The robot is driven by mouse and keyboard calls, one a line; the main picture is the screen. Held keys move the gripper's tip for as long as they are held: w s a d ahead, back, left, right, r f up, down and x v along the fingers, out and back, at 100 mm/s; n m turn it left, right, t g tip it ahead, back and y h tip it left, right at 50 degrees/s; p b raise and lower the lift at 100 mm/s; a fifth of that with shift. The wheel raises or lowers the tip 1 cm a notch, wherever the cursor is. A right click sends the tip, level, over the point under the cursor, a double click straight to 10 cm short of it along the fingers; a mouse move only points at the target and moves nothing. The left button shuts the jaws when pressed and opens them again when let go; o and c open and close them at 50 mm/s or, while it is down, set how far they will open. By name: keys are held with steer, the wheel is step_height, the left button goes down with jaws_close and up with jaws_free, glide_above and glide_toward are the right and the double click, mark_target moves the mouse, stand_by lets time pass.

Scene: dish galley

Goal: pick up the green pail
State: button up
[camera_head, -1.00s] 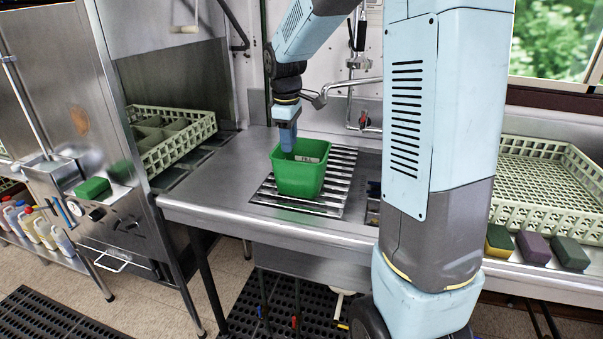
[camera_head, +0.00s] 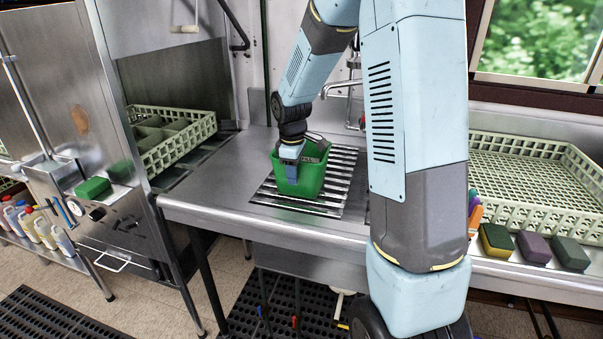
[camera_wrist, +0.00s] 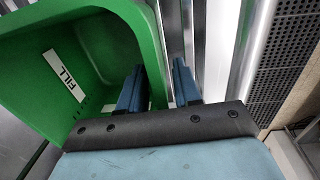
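The green pail (camera_head: 312,182) stands upright on the slatted metal rack (camera_head: 335,208) in the counter. Its inside and a white "FILL" label show in the wrist view (camera_wrist: 95,55). My gripper (camera_head: 291,168) points down at the pail's near wall, low over the rim. In the wrist view my gripper (camera_wrist: 160,88) straddles that wall: one blue finger is inside the pail, the other outside. The fingers stand apart, with some space beside the wall, so it looks open. The fingertips' lower ends are partly hidden.
A faucet (camera_head: 340,88) rises behind the pail. Pale dish racks stand at left (camera_head: 170,140) and right (camera_head: 520,170). Several sponges, including a yellow-and-dark one (camera_head: 496,241), lie on the right counter edge. The counter left of the pail (camera_head: 225,180) is clear.

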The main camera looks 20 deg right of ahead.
jaws_close()
stand_by(0.3)
steer(key=shift+r, duration=0.1)
